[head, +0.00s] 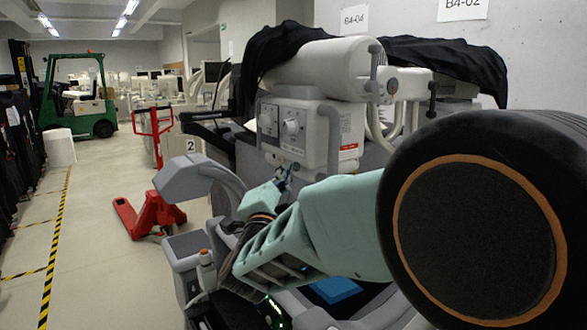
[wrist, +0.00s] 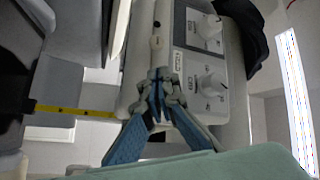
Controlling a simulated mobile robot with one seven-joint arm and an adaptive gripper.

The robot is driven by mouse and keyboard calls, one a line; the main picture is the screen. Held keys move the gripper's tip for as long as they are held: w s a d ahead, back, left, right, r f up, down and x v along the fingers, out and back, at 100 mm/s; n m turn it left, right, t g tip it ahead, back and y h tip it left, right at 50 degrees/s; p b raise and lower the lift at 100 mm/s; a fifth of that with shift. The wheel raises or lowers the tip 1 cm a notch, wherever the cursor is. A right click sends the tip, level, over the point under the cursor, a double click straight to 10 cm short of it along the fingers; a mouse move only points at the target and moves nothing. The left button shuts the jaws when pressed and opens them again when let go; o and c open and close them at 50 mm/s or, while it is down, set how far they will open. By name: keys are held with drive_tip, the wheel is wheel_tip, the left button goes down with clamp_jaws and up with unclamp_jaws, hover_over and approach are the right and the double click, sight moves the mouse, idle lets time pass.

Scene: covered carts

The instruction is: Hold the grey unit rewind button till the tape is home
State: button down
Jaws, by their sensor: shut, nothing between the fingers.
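The grey unit (head: 335,135) is a boxy panel with two round knobs and a red-and-white label, under a thick pale cylinder. In the wrist view its face (wrist: 212,100) fills the middle, with the knobs to the right of my fingers. My gripper (head: 284,176) is at the lower front of the unit. In the wrist view my gripper (wrist: 158,88) has its blue-padded fingers meeting at the tips, shut and empty. The fingertips overlap the panel's edge strip; I cannot tell whether they touch it.
Black cloth (head: 275,62) drapes over the machines. A grey curved arm part (head: 200,178) stands left of my gripper. A red pallet jack (head: 150,215) and a green forklift (head: 85,105) are farther left. The floor with yellow-black tape (head: 55,255) is open at left.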

drive_tip(key=shift+w+d, duration=0.2)
drive_tip(key=shift+d, duration=0.15)
idle(0.5)
drive_tip(key=shift+a+b, duration=0.1)
drive_tip(key=shift+b, duration=0.2)
drive_tip(key=shift+s+a+b, duration=0.4)
drive_tip(key=shift+s+a, duration=0.15)
drive_tip(key=shift+a, duration=0.1)
drive_tip(key=s+a, duration=0.1)
drive_tip(key=a, duration=0.1)
drive_tip(key=s+a+b, duration=0.1)
drive_tip(key=a, duration=0.1)
drive_tip(key=shift+s, duration=0.4)
drive_tip(key=shift+a, duration=0.1)
